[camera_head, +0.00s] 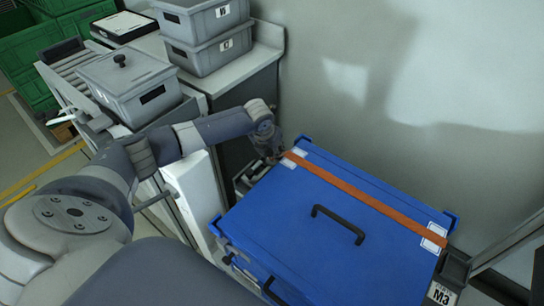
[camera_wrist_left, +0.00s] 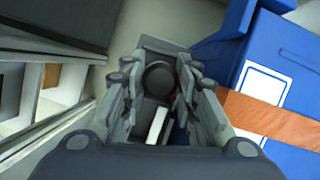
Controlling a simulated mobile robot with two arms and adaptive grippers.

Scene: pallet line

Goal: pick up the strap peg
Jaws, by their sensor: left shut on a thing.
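My left gripper (camera_head: 269,156) is at the far left corner of the blue crate (camera_head: 300,222), beside the end of the orange strap (camera_head: 360,197). In the left wrist view, its two fingers (camera_wrist_left: 160,92) are shut around a dark, round-topped peg (camera_wrist_left: 159,77), which I take to be the strap peg. The peg stands in or just above a grey holder beside the crate; I cannot tell whether it is lifted. The peg is hidden in the head view. My right gripper is not in view.
The crate lid has a black handle (camera_head: 338,224) and white labels (camera_head: 434,236) at the strap's ends. A lidded grey bin (camera_head: 130,85) and stacked grey bins (camera_head: 205,45) stand on the left. A wall rises behind the crate. A grey holder marked M3 (camera_head: 452,272) is at the right.

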